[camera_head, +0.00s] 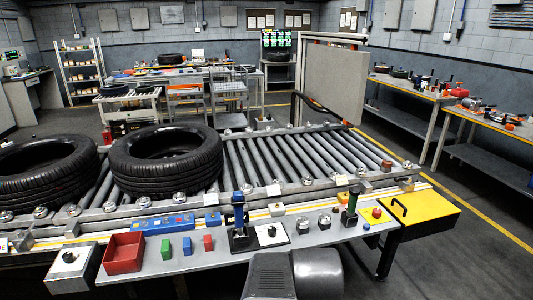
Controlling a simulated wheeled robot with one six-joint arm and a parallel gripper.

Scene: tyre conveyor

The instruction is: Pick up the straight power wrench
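Two upright tools stand on the grey shelf along the front of the conveyor. One is a blue and black tool (238,211) in a dark stand, near the middle of the view. The other is a slimmer green and black tool (351,206) further right. Either could be the straight power wrench; I cannot tell which from this view. Both stand roughly upright and nothing grips them. My gripper is not in view.
Two black tyres, a left one (43,168) and a right one (166,158), lie on the roller conveyor (283,160). The front shelf (190,258) holds a red bin (124,253), small coloured blocks and a black knob on a white plate (271,235). A yellow box (418,214) stands right.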

